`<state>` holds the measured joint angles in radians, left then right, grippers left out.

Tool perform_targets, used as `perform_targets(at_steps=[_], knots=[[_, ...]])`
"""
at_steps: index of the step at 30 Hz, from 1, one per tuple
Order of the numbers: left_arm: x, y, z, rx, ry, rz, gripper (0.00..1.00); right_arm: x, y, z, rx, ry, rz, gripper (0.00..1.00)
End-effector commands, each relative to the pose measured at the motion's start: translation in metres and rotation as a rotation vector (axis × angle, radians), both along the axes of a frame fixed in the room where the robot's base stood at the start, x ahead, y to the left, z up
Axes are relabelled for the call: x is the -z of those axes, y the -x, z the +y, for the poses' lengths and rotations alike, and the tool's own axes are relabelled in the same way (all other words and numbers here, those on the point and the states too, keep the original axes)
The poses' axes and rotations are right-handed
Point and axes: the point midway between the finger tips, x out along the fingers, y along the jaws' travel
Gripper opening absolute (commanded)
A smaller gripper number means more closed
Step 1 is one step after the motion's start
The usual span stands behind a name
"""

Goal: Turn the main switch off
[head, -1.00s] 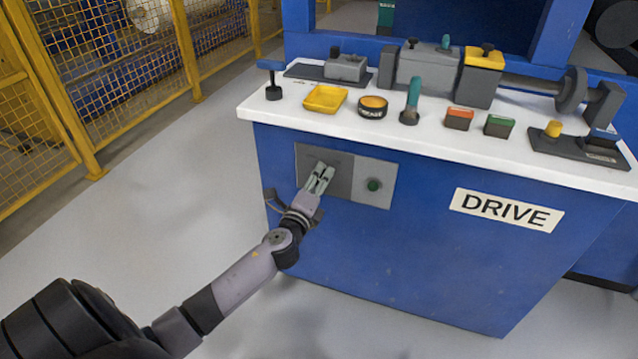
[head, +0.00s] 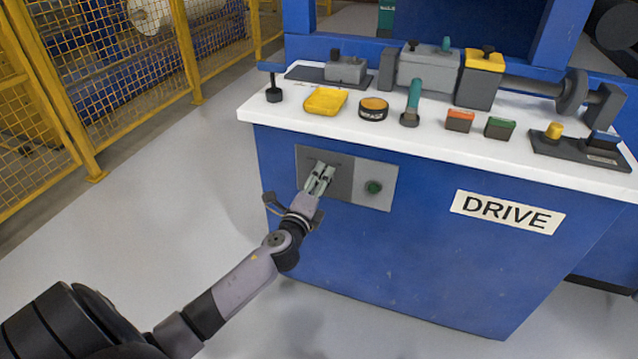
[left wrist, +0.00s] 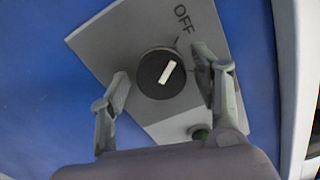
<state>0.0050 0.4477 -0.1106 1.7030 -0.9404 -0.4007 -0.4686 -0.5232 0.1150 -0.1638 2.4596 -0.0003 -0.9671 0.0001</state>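The main switch (left wrist: 161,73) is a round black knob with a white bar, on a grey plate (left wrist: 105,45) that carries the word OFF. In the left wrist view the bar slants from lower left to upper right. My left gripper (head: 321,176) is in front of the plate on the blue drive cabinet and hides the switch in the head view. In the left wrist view its fingers (left wrist: 164,92) are spread on either side of the knob, with gaps to it. I cannot tell how far they are from the plate. My right gripper is not in view.
A green button (head: 373,187) sits on the lighter plate right of the switch. The blue cabinet (head: 400,260) has a DRIVE label (head: 507,211). Several tools and blocks stand on its white top (head: 290,115). A yellow mesh fence (head: 105,45) is at the left. The floor left of the cabinet is clear.

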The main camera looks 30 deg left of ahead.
Motion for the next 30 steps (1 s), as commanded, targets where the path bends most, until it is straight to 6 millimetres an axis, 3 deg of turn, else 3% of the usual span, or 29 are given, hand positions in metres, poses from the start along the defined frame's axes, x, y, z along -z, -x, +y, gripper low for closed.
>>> perform_targets(at_steps=[9,13,24,30], knots=[[0.000,0.001,-0.001,0.001,-0.001,0.000,0.62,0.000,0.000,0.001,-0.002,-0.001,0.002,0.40],[0.001,0.010,-0.003,0.001,-0.001,0.001,0.62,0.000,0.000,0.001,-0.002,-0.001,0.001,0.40],[0.001,0.084,-0.020,0.000,0.002,0.003,0.62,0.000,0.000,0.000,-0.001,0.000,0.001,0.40],[0.001,0.110,-0.027,0.000,0.001,0.002,0.62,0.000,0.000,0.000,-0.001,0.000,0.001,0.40]])
